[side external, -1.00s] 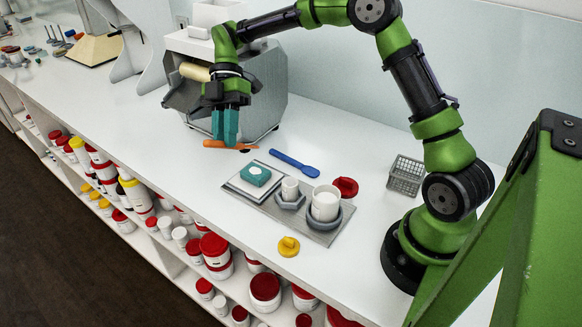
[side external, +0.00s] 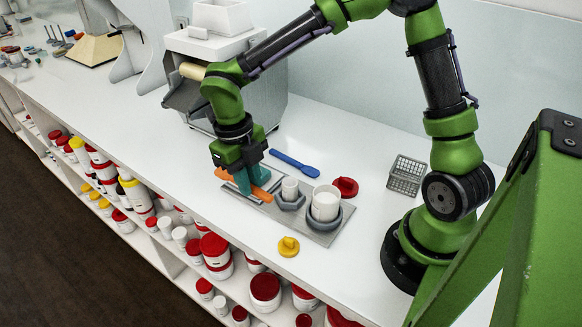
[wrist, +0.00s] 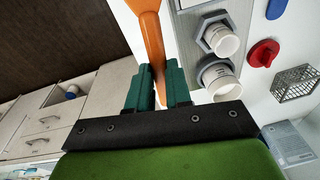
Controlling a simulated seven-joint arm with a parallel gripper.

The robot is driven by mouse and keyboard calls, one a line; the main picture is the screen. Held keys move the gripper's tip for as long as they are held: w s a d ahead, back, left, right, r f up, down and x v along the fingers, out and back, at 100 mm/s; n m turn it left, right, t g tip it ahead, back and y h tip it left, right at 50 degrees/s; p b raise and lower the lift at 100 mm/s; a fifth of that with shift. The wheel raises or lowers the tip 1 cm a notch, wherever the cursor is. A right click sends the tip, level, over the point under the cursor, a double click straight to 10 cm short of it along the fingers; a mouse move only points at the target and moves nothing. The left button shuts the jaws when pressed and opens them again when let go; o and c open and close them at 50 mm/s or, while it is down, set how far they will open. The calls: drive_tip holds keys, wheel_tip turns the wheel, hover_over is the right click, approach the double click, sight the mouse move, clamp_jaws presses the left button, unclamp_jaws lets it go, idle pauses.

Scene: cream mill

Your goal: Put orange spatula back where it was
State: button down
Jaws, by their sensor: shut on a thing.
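The orange spatula (side external: 229,181) is held between the teal fingers of my gripper (side external: 253,181), low over the left part of the metal tray (side external: 325,238). In the wrist view the spatula (wrist: 150,35) runs up from between the fingertips of my gripper (wrist: 157,88). The blue spatula (side external: 295,163) lies on the counter behind the tray. My gripper and the spatula hide the left part of the tray, including the teal block seen earlier. I cannot tell whether the spatula touches anything below it.
On the tray stand a small white cup (side external: 290,188) and a larger white jar (side external: 325,205) in grey holders. A red lid (side external: 346,187), a yellow lid (side external: 289,246) and a wire basket (side external: 406,175) are nearby. A grey mill (side external: 262,85) stands behind. The counter's front edge is close.

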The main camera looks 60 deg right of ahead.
sight(252, 223)
drive_tip(key=shift+w+f+n+t, duration=0.15)
drive_tip(key=shift+w+n+t, duration=0.25)
drive_tip(key=shift+n+t, duration=0.2)
drive_tip(key=shift+f+y, duration=0.2)
drive_tip(key=shift+y, duration=0.1)
wheel_tip(252, 223, down, 10)
drive_tip(key=shift+r, duration=0.2)
drive_tip(key=shift+f, duration=0.15)
drive_tip(key=c, duration=1)
unclamp_jaws()
drive_tip(key=shift+c, duration=0.2)
